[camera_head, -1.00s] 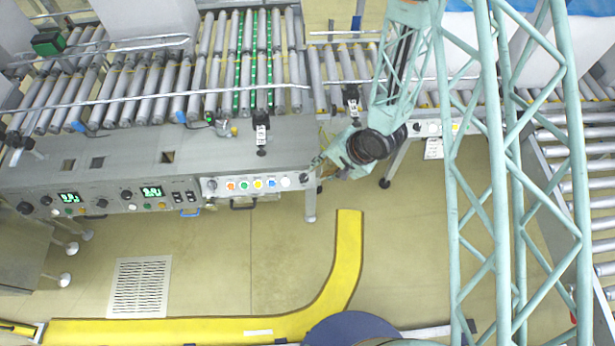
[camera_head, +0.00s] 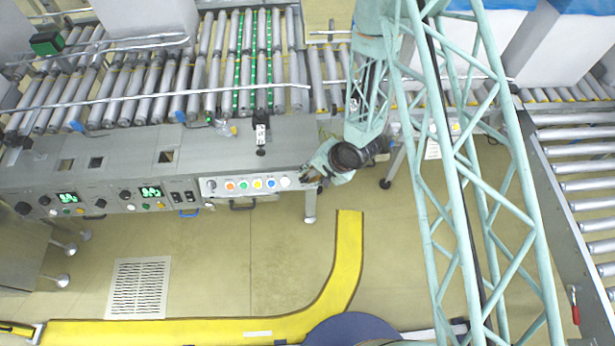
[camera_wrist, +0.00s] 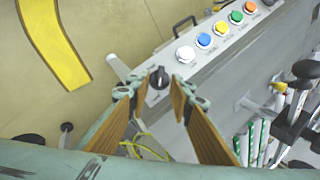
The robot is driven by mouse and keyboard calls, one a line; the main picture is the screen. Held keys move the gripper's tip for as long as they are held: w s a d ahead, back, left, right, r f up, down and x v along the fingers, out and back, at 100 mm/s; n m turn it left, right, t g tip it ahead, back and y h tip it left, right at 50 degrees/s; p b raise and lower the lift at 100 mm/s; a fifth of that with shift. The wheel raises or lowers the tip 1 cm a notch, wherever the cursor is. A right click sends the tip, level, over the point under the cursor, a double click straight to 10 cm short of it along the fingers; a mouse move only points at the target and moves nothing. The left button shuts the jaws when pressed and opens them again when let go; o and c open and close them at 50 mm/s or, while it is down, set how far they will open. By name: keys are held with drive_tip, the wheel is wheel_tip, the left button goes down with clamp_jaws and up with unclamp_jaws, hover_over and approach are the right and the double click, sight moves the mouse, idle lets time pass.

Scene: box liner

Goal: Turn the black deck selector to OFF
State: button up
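The black deck selector (camera_wrist: 159,77) is a round knob at the end of the light control strip, beside the white button, in the wrist view. It appears between my gripper's two fingertips, with gaps on both sides. No contact is visible. Its position label is too small to read. My gripper (camera_wrist: 162,90) is open and empty, its brown-padded fingers spread. In the head view my gripper (camera_head: 309,173) is at the right end of the console, and it largely hides the selector there.
White (camera_wrist: 185,54), blue (camera_wrist: 204,40), yellow and other coloured buttons line the strip beside the selector. Another black knob (camera_head: 211,185) sits at the strip's far left. The console (camera_head: 230,150) fronts a roller conveyor (camera_head: 205,65). Open floor lies in front.

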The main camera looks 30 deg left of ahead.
drive_tip(key=shift+a+f, duration=0.25)
drive_tip(key=shift+f, duration=0.3)
clamp_jaws()
